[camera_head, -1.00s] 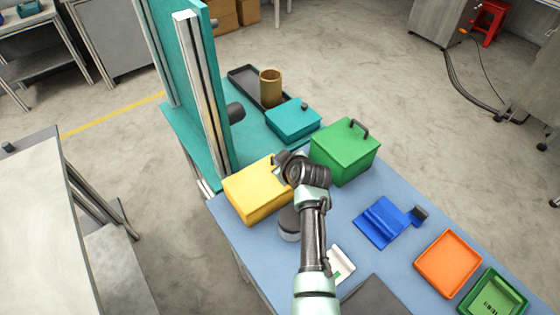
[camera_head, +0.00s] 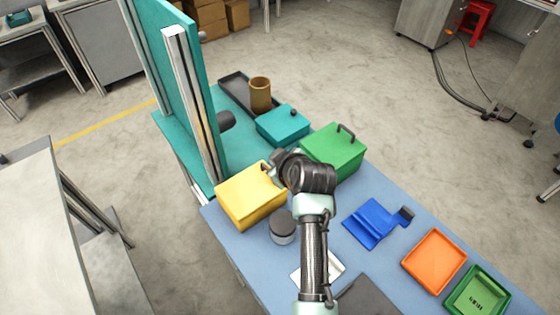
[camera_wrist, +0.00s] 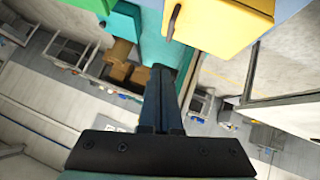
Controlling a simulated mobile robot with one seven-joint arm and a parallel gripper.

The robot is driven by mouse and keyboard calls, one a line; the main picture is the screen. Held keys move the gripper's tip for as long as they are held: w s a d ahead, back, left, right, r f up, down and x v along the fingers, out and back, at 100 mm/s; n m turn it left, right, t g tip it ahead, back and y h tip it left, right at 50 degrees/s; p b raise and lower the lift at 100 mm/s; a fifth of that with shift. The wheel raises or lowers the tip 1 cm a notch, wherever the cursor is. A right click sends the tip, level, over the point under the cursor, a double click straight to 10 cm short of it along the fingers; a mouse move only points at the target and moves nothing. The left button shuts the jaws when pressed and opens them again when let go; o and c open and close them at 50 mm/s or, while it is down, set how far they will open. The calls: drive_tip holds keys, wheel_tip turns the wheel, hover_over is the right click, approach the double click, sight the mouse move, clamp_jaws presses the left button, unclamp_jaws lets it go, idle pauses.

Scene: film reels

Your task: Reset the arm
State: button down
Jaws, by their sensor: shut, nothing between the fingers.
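My arm reaches over the blue table (camera_head: 390,282) in the head view, with its dark wrist in front of the yellow box and the green box. My gripper shows in the wrist view (camera_wrist: 160,72), with its dark fingers together and empty. In the head view most of the gripper is hidden behind the wrist. The yellow box (camera_head: 245,200) stands left of the wrist, and its handle also shows at the top of the wrist view (camera_wrist: 225,22). The green lidded box (camera_head: 333,152) stands behind and to the right. I cannot tell how near the fingers are to either box.
A teal box (camera_head: 283,125) and a brown cup (camera_head: 260,95) stand at the back. A teal panel (camera_head: 165,60) with a metal post (camera_head: 190,105) rises at the left. A blue item (camera_head: 372,222), orange tray (camera_head: 434,262) and green tray (camera_head: 476,294) lie at the right.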

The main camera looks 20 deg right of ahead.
drive_tip(key=shift+v, duration=1.5)
